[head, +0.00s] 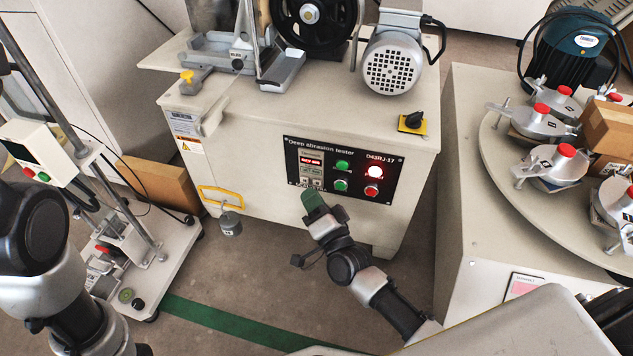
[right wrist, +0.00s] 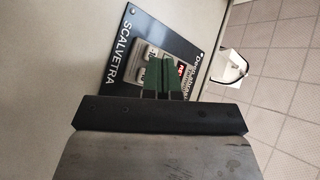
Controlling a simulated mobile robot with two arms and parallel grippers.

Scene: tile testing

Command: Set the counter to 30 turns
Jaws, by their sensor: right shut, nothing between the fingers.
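The counter (head: 311,162) is a small unit with a red display at the left of the black control panel (head: 345,170) on the front of the deep abrasion tester (head: 270,120). Its digits are too small to read. My right gripper (head: 313,200) has green fingertips, shut and empty, just below the counter at the panel's lower edge. In the right wrist view the green fingers (right wrist: 160,76) lie in front of the grey counter body (right wrist: 150,55) and hide part of it. I cannot tell whether they touch it. My left gripper is out of view; only my left arm shows.
Two green buttons (head: 342,165), a lit one (head: 376,172) and a red one (head: 371,191) sit right of the counter. A round table with clamps (head: 500,165) stands at the right.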

